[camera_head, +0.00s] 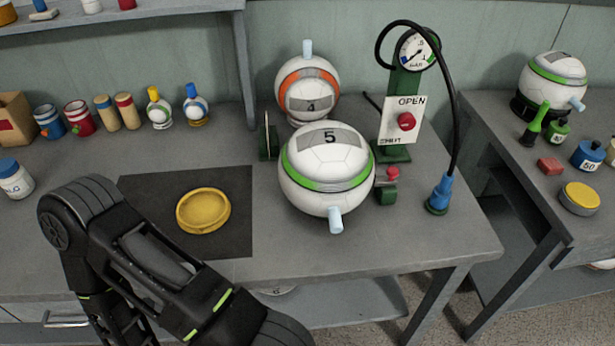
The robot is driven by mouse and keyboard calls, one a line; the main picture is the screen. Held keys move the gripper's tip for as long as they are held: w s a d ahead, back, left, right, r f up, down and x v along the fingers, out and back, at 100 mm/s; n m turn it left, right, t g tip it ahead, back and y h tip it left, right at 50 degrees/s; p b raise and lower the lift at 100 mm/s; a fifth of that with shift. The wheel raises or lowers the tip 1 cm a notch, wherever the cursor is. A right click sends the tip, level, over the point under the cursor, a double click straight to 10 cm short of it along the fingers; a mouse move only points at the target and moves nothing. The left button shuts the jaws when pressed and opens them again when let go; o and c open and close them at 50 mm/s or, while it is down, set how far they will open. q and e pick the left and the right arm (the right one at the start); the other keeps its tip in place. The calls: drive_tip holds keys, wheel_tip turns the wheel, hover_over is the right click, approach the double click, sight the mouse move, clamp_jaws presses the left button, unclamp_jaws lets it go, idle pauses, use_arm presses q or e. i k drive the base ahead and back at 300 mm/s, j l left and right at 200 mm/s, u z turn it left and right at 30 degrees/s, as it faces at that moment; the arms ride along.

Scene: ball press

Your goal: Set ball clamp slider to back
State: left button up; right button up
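A white ball with a green band and the number 5 (327,165) sits on the grey table, with a pale blue peg sticking out toward the front. A green upright plate (268,142) stands at its left. A small green block (386,195) with a red knob (393,173) on top is close at its right. These look like clamp parts; which one is the slider, I cannot tell. My black arm covers the lower left of the view, over the table's front. Neither of my grippers is in view.
Behind stand an orange-banded ball (308,85) and a green post with a gauge (417,52) and an OPEN sign (402,118) with a red knob. A black hose ends in a blue nozzle (440,192) at right. A yellow dish (203,211) lies on a dark mat (150,186).

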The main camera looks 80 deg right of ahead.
sight(392, 172)
drive_tip(key=k+l, duration=0.35)
drive_tip(key=z, duration=2.95)
drive_tip(key=k+l+u, duration=0.4)
drive_tip(key=i+j, duration=0.1)
